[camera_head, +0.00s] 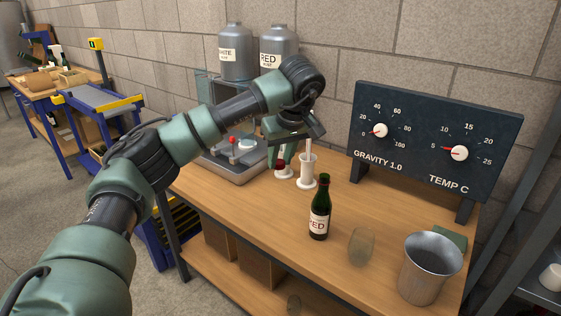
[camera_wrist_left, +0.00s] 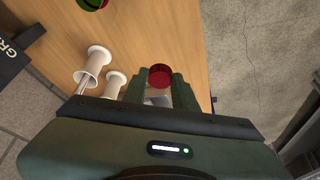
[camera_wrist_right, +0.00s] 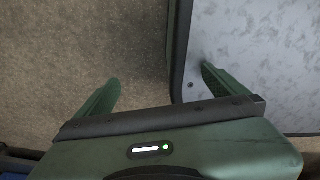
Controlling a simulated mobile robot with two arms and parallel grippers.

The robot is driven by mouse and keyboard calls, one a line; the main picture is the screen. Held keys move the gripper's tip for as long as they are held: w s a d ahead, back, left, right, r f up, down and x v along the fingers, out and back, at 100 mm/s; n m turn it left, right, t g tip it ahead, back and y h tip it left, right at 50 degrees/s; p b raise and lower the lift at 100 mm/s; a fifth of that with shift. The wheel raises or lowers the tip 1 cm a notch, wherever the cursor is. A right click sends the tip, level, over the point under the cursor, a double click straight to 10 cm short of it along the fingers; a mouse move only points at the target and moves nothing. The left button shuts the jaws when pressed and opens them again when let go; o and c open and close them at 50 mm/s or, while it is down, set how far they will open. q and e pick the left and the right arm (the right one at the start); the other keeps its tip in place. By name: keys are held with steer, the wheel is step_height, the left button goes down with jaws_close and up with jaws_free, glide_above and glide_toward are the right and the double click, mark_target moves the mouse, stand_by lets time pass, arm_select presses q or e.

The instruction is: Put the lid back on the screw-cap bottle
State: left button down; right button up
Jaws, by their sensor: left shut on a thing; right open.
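The screw-cap bottle (camera_head: 320,213) stands upright on the wooden bench, dark green with a RED label. No lid shows on its neck in the head view. Its round outline shows partly at the top of the left wrist view (camera_wrist_left: 92,3). My left gripper (camera_head: 281,155) is at the back of the bench, left of and behind the bottle. It is shut on the red lid (camera_wrist_left: 161,75), which sits between the fingertips in the left wrist view. My right gripper (camera_wrist_right: 165,85) is open and empty, seen only in its own wrist view, above floor and a grey surface.
White stands (camera_head: 307,177) are beside the left gripper. A clear glass (camera_head: 361,246) and a metal bucket (camera_head: 428,272) stand right of the bottle. A dial board (camera_head: 436,137) stands at the back.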

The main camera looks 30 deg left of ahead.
steer(key=c, duration=0.3)
arm_select(q)
steer(key=shift+d+r+p, duration=0.2)
steer(key=shift+r+p, duration=0.05)
steer(key=shift+p, duration=0.2)
arm_select(e)
steer(key=shift+r, duration=0.45)
steer(key=shift+c, duration=1.4)
arm_select(q)
steer(key=s+d+r+m+t+h+p, duration=0.1)
steer(key=s+d+r+m+p, duration=0.3)
steer(key=d+p, duration=0.5)
steer(key=s+d+r+m+t+h+p, duration=0.1)
steer(key=s+d+r+m+p, duration=0.4)
steer(key=s+p, duration=0.6)
steer(key=d+m+h, duration=0.1)
steer(key=d+m, duration=0.1)
steer(key=d, duration=0.1)
steer(key=shift+s+d+m+h, duration=0.15)
steer(key=shift+d+m+h, duration=0.2)
steer(key=shift+m+h, duration=0.05)
arm_select(e)
step_height(320, 180, up, 20)
